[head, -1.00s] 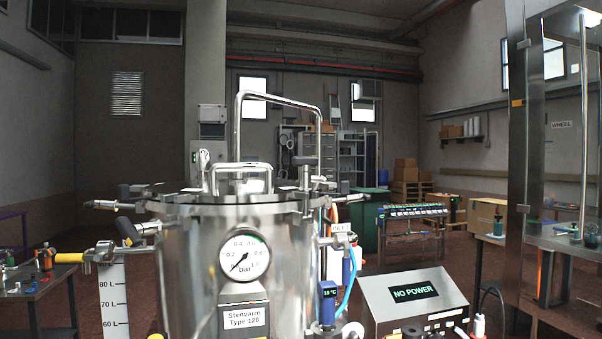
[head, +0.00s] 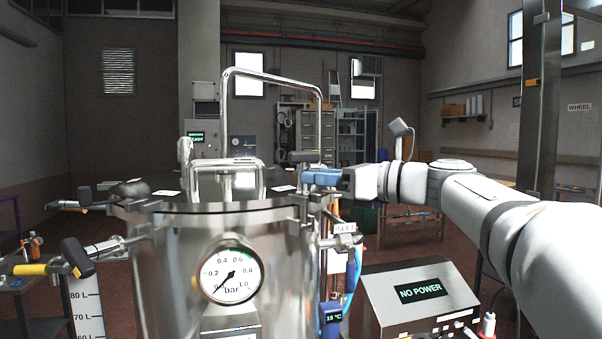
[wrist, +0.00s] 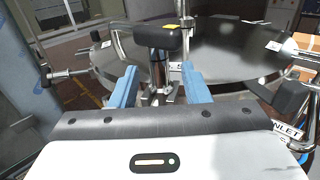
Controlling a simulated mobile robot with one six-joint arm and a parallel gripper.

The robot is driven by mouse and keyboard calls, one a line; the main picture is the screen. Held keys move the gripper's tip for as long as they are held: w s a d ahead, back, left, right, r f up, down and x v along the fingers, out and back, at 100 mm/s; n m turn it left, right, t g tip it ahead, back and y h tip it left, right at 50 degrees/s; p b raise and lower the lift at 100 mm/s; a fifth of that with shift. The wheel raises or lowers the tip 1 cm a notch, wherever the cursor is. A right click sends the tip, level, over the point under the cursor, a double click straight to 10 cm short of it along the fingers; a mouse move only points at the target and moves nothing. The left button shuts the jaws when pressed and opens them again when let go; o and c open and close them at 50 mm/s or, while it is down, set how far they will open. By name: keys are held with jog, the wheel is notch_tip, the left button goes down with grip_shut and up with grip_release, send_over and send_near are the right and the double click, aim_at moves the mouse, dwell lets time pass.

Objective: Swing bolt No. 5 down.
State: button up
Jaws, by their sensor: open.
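The steel vessel (head: 175,270) stands in front of me, its dark round lid (wrist: 235,55) closed. An upright swing bolt with a black T-handle (head: 302,157) stands at the right of the rim in the head view. In the wrist view a bolt with a black T-handle (wrist: 150,40) and a yellow mark stands upright between my blue fingers. No number on it is legible. My gripper (wrist: 158,90) is open, one finger either side of the bolt's shaft, with no clear contact. In the head view my gripper (head: 322,178) is beside that upright bolt.
Other bolts with black handles (head: 76,258) stick outward at the rim's left. A tall bent steel pipe (head: 228,110) and a lid handle (head: 195,180) rise above the lid. A control box (head: 418,292) reading NO POWER stands at the lower right. A pressure gauge (head: 230,272) faces me.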

aim_at(303, 170)
jog(key=x, duration=0.4)
jog(key=shift+a, duration=0.15)
jog(key=shift+c, duration=0.4)
grip_shut()
